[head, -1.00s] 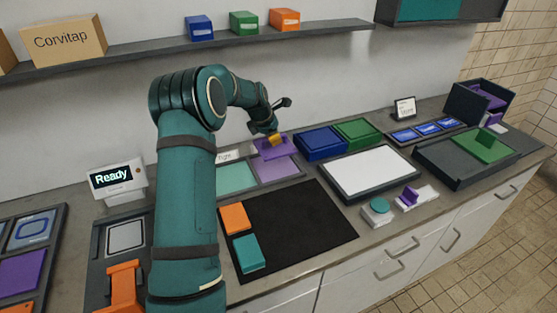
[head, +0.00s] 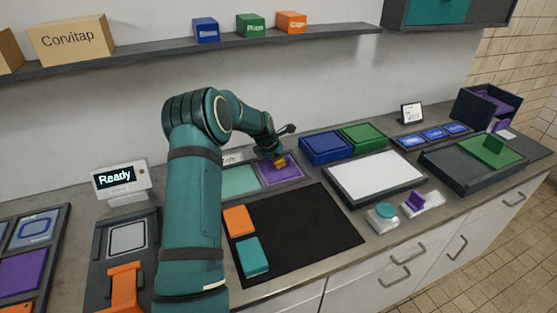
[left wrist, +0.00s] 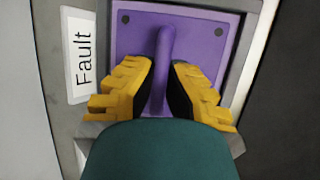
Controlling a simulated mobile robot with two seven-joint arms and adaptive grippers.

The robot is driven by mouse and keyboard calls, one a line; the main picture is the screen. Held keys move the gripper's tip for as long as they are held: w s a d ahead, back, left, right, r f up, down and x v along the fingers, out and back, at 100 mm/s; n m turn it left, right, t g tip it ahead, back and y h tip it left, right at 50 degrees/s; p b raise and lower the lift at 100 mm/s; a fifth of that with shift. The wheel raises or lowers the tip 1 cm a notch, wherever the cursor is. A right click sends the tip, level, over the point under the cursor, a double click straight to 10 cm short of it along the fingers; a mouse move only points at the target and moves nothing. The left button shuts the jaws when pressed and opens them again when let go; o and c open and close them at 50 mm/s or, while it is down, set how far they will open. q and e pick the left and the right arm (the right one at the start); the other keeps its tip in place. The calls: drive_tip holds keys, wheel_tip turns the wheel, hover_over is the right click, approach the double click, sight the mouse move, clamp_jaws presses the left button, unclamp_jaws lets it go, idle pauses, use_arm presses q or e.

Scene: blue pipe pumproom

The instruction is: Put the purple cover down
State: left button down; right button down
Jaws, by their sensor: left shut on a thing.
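The purple cover (head: 272,176) is at the right compartment of a grey two-part tray (head: 262,187), seemingly level with its rim. It shows in the left wrist view (left wrist: 132,38) as a flat plate with a raised bar handle (left wrist: 165,60) and dark dots near its upper corners. My left gripper (head: 280,163) is over the cover, its yellow fingers (left wrist: 163,88) shut on the handle. The arm hides the plate's near edge in the wrist view, so I cannot tell whether it is fully seated. My right gripper is out of view.
A teal panel (head: 240,182) fills the tray's left compartment. A "Fault" label (left wrist: 82,55) stands beside the tray. Blue (head: 325,148) and green (head: 364,137) bins are to the right. A black mat (head: 300,238) with orange and teal blocks lies in front.

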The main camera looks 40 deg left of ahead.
use_arm(q)
drive_tip(key=c, duration=1.1)
unclamp_jaws()
drive_tip(key=shift+c, duration=0.2)
drive_tip(key=shift+r, duration=0.1)
drive_tip(key=shift+r, duration=0.3)
drive_tip(key=p+v, duration=0.1)
drive_tip(key=v, duration=1)
drive_tip(key=shift+s+r+p, duration=0.2)
drive_tip(key=shift+p, duration=0.15)
